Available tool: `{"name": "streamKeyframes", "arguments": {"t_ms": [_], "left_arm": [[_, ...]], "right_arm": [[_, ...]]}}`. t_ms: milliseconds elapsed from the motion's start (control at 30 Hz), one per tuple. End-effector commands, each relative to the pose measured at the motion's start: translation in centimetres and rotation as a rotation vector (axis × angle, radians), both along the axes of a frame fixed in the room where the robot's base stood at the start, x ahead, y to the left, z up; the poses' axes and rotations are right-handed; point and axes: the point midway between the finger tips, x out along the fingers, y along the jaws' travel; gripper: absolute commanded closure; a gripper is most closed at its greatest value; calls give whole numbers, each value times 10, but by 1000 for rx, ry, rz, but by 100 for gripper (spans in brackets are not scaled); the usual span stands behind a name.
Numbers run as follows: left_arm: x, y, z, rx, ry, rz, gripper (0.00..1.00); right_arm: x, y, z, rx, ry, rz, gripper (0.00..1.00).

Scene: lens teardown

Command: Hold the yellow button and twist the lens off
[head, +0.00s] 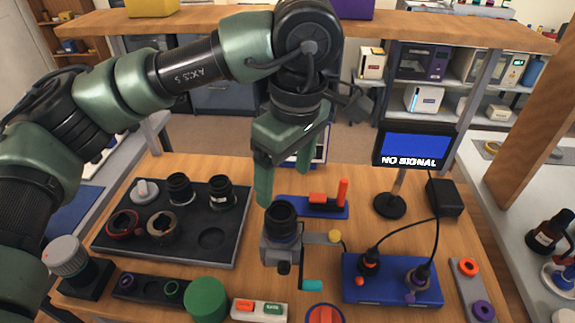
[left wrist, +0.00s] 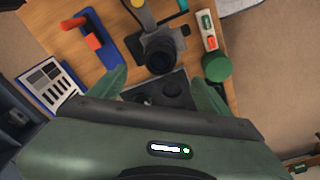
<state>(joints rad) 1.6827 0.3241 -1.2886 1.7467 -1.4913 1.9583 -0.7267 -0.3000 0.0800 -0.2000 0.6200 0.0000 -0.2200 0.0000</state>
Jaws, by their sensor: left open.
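A grey camera body (head: 283,250) stands near the middle of the table. A black lens (head: 281,217) is on it and points up. A yellow button (head: 335,236) sits at the end of a grey arm right of the body. My left gripper (head: 284,186) is open, with its fingers above and behind the lens in the head view, holding nothing. In the left wrist view, the lens (left wrist: 159,52) lies just beyond the gap between the fingertips (left wrist: 160,77), with no contact visible. The yellow button (left wrist: 138,3) is at the top edge there. My right gripper is not in view.
A dark tray (head: 103,245) with several lens parts lies to the left. A red handle on a blue base (head: 325,205) stands behind the camera. A blue box with cables (head: 385,290) is at right, and a green round knob (head: 207,298) at front.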

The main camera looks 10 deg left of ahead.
Motion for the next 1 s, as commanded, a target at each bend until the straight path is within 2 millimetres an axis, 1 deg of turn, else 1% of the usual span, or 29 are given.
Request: {"name": "streamKeyframes", "arguments": {"t_ms": [33, 100, 300, 400, 500, 667, 933, 967, 1000], "left_arm": [[0, 1, -10, 0, 3, -1, 22], [1, 3, -24, 0, 6, 1, 22], [3, 6, -62, -3, 5, 0, 22], [4, 8, -77, -4, 5, 0, 22], [5, 9, -88, -4, 3, 1, 22], [6, 9, -97, -5, 2, 0, 22], [6, 10, -98, -5, 2, 0, 22], [6, 10, -98, -5, 2, 0, 25], [6, 9, -98, -5, 2, 0, 36]], "right_arm": [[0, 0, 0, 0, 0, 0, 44], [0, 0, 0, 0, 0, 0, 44], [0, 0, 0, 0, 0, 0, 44], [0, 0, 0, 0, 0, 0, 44], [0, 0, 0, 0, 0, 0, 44], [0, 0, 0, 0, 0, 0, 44], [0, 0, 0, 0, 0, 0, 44], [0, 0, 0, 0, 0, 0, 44], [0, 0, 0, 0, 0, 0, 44]]}}
